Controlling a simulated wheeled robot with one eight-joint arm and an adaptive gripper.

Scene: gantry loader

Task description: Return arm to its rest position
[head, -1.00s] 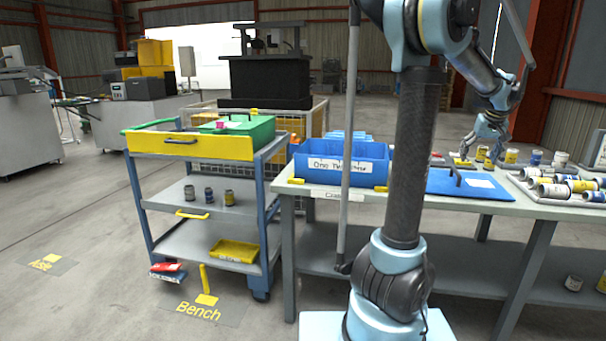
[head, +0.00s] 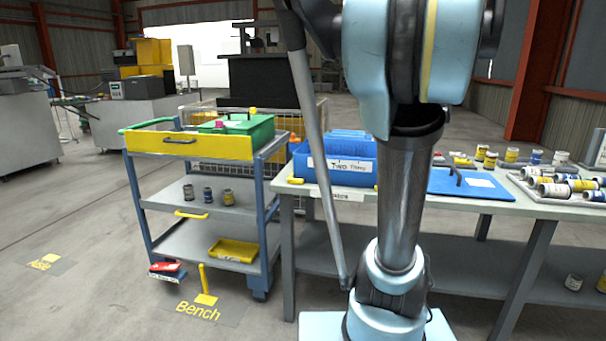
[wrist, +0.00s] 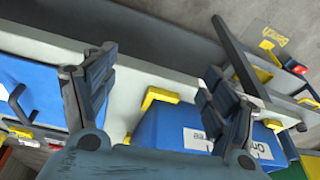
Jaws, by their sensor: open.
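My gripper (wrist: 158,72) shows in the wrist view with its two dark fingers spread apart and nothing between them. It is above the grey bench (wrist: 125,90). A blue bin (wrist: 165,128) with a white label lies below and beyond the fingers, and a blue board with a dark handle (wrist: 30,85) is at the left. In the head view my gripper is hidden behind my own arm, which rises in front of the bench (head: 330,192). The blue bin (head: 345,170) stands on the bench, partly covered by my arm. The blue board (head: 490,190) lies to its right.
A blue trolley with a yellow drawer front (head: 190,144) stands left of the bench and holds a green case (head: 255,128). Several cans crowd a tray (head: 530,185) at the bench's right. Open floor lies at the left, with a yellow Bench marking (head: 205,312).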

